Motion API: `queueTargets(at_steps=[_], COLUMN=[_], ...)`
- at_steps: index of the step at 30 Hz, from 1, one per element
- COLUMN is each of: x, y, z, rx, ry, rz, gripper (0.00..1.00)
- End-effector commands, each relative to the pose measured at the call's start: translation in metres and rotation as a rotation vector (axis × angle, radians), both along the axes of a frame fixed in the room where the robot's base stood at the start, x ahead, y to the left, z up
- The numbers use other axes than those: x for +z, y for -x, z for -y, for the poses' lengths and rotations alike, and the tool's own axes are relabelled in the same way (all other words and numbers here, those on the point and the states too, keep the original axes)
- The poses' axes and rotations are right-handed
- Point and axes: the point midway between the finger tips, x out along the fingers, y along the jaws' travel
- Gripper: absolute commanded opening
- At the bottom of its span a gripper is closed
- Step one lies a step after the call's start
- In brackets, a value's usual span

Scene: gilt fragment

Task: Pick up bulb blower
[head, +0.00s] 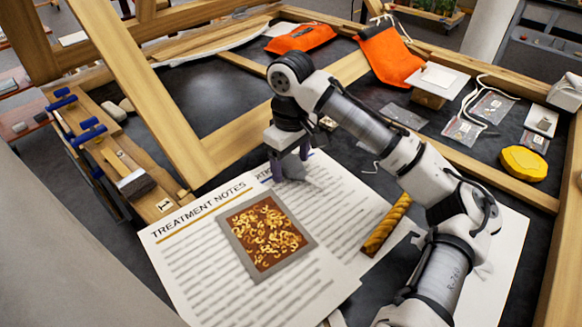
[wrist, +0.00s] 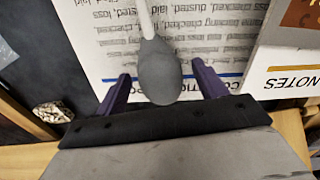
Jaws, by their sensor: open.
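The bulb blower is a dark grey rounded bulb (wrist: 160,76) with a pale, thin nozzle, lying over the printed sheets in the wrist view. My gripper (wrist: 161,82) is open, with one purple finger on each side of the bulb. Gaps show between the bulb and both fingers, so it is not gripped. In the head view my gripper (head: 290,164) points down over the top edge of the treatment notes (head: 185,250). There the blower is mostly hidden by the gripper and hard to make out.
A framed panel of gold fragments (head: 266,236) lies on the notes. A gold twisted moulding (head: 387,224) lies to the right. Wooden beams (head: 150,80) cross the table at left. A yellow lump (head: 523,163) and small bags (head: 465,131) are at far right.

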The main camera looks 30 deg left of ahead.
Motion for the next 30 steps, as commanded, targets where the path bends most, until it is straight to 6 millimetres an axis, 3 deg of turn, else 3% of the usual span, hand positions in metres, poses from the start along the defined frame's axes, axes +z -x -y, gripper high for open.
queueTargets(at_steps=[8,19,30], x=[-0.0038,-0.0035,0.0003], y=[0.0,0.0,0.0001], z=[0.0001,0.0,-0.0002], rx=[0.0,0.0,0.001], ry=[-0.001,-0.001,-0.001], rz=[0.0,0.0,0.0], gripper=[0.71,0.24,0.23])
